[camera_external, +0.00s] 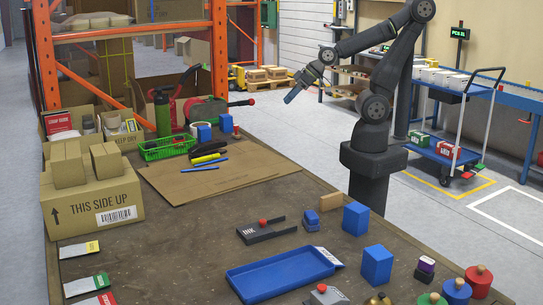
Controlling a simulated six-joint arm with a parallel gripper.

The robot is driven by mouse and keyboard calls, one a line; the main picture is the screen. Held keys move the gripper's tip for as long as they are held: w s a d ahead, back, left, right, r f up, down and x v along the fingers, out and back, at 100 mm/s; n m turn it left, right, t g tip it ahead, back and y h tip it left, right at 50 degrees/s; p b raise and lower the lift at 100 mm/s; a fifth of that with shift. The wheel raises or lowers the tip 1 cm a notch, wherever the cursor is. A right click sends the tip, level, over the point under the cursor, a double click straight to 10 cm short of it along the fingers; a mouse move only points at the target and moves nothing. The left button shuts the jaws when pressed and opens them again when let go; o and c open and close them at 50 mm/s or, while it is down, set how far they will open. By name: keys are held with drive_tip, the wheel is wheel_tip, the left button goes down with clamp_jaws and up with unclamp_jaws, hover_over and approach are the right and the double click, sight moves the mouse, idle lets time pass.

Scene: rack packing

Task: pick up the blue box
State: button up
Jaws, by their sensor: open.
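Several blue boxes are in view, and I cannot tell which one the task means. One blue box (355,219) stands near the right edge of the table. A larger blue box (377,265) stands nearer the front. A small blue piece (311,220) lies to the left of the first one. My gripper (291,97) is small in the picture, raised and pointing down to the left, well apart from all of these boxes. It is open, with nothing visible in it.
A blue tray (250,281) lies at the front with a black part (266,229) behind it. A large carton (90,205) stands at left. Round knobbed weights (478,280) stand at front right.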

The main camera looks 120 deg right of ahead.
drive_tip(key=w+d+m+t+h, duration=0.1)
drive_tip(key=w+d+m+h, duration=0.2)
drive_tip(key=w+d, duration=0.6)
drive_tip(key=m+g+h, duration=0.8)
drive_tip(key=g+h, duration=0.1)
approach(228, 117)
drive_tip(key=x, duration=0.6)
drive_tip(key=shift+w+r, duration=0.1)
drive_tip(key=shift+r, duration=0.15)
drive_tip(key=shift+f+x, duration=0.15)
drive_tip(key=shift+x, duration=1.2)
drive_tip(key=shift+f+x, duration=0.15)
drive_tip(key=shift+x, duration=1.15)
drive_tip(key=shift+c, duration=0.4)
drive_tip(key=c, duration=1.1)
